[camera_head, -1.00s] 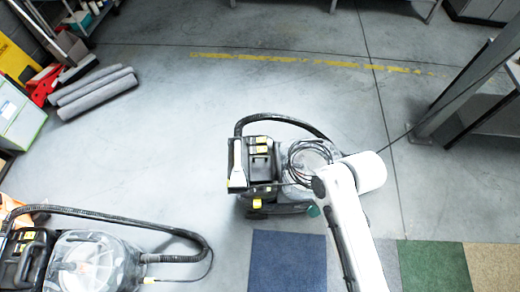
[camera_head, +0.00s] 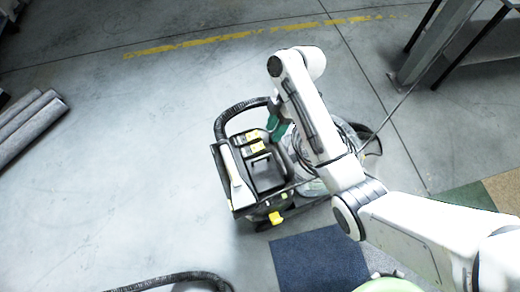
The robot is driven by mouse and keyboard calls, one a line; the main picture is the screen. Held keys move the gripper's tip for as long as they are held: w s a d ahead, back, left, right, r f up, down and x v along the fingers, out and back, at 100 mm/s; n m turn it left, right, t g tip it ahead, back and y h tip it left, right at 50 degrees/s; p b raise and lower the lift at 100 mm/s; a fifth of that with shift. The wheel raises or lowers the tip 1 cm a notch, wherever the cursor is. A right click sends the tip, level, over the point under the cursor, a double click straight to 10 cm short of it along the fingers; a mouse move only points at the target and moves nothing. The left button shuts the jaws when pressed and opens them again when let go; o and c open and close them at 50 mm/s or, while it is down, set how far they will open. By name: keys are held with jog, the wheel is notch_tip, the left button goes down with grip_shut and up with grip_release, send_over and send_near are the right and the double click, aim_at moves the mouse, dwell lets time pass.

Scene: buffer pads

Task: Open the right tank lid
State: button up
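The right machine has a black body (camera_head: 266,172) with yellow labels and a yellow latch, and stands on the floor near the centre. Its round, clear tank lid (camera_head: 298,160) is mostly hidden under my white arm, and a dark cable runs around it. I cannot tell whether the lid is closed. My gripper (camera_head: 277,128) shows as a small teal part beside the black hose (camera_head: 237,110) at the machine's far side, above or against it. Its fingertips are not clear, so open or shut cannot be told.
A blue carpet square (camera_head: 318,262) lies in front of the machine, and green and tan squares lie to the right. Grey rolls (camera_head: 30,125) lie at the far left. A metal table leg (camera_head: 425,55) stands upper right.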

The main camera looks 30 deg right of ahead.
jog(key=b, duration=0.4)
send_near(265, 171)
jog(key=w+a+f, duration=0.2)
jog(key=f, duration=0.1)
jog(key=shift+w+a+f, duration=0.1)
jog(key=shift+w+a, duration=0.1)
jog(key=shift+w, duration=0.05)
grip_shut()
